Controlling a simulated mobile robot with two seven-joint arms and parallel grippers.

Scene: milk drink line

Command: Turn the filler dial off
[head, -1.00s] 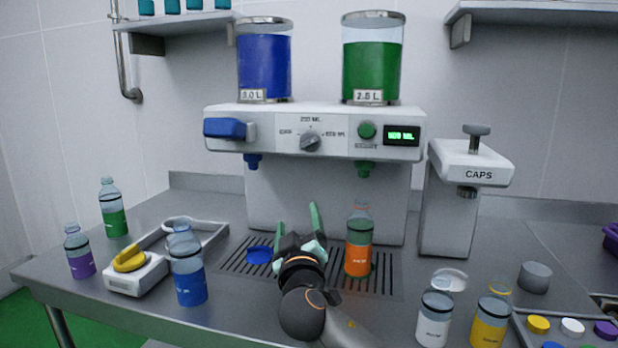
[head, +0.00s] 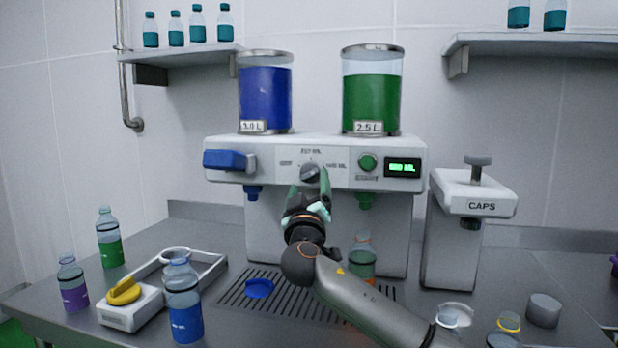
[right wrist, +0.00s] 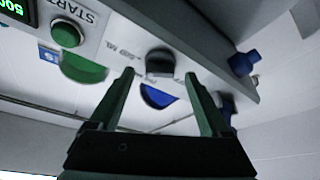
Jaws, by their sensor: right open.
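The filler dial (head: 310,173) is a dark round knob on the white front panel of the filler (head: 226,143), between printed labels. My right gripper (head: 309,181) is raised in front of the panel, just at the dial. In the right wrist view, the right gripper (right wrist: 160,75) is open, and the dark dial (right wrist: 160,63) lies between and just beyond its fingertips. I cannot tell whether the fingers touch it, and which label the dial points to is unclear. My left gripper is out of view.
Right of the dial are the green start button (head: 367,162) and a lit green display (head: 402,167). A bottle (head: 362,262) stands on the drip grate (head: 240,292), partly behind my right arm. The caps machine (head: 452,250) stands at the right.

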